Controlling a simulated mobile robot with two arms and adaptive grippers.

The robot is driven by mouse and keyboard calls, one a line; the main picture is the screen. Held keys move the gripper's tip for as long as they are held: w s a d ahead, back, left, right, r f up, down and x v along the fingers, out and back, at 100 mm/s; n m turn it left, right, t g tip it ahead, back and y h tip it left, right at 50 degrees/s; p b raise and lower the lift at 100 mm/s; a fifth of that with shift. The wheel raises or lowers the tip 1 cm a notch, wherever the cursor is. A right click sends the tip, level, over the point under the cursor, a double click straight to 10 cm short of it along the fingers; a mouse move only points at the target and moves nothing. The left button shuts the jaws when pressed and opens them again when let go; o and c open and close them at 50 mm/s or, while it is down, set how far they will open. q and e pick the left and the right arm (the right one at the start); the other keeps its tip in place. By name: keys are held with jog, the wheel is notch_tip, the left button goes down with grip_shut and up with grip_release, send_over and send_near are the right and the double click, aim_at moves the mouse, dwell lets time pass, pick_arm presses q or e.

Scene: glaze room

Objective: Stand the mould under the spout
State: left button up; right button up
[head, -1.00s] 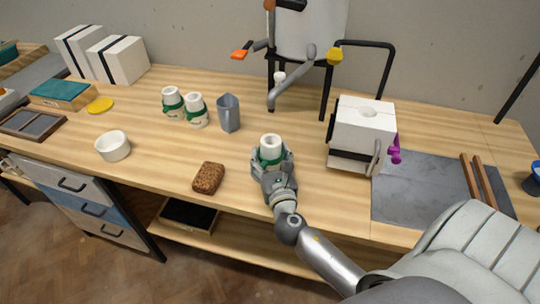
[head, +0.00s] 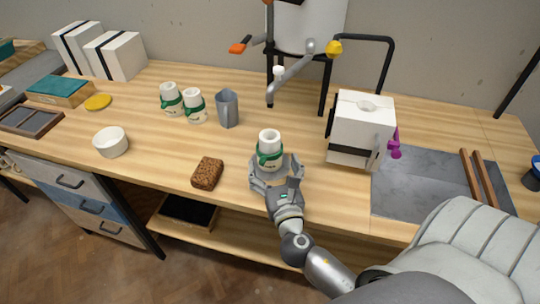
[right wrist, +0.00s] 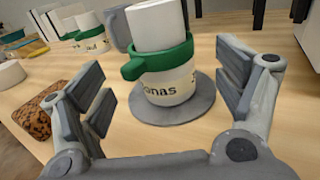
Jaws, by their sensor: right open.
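A white plaster block with a hole in its top and a dark strap, which looks like the mould (head: 362,120), stands upright on the bench right of centre. The spout (head: 284,85) hangs from the tank at the back; bare bench lies below its tip. My right gripper (head: 277,172) is open at the front of the bench. Just beyond its fingers stands a white cup with a green band (head: 269,152), upright. In the right wrist view the cup (right wrist: 168,88), lettered "onas", stands on a grey disc (right wrist: 188,112), clear of both fingers. My left gripper is out of view.
Two similar cups (head: 194,107) and a grey jug (head: 228,110) stand left of the spout. A brown sponge (head: 207,173) and white bowl (head: 111,142) lie nearer the front. A grey slab (head: 420,185) with wooden sticks (head: 477,180) is at right.

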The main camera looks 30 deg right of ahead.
jog(key=b+v, duration=0.1)
jog(key=v, duration=0.5)
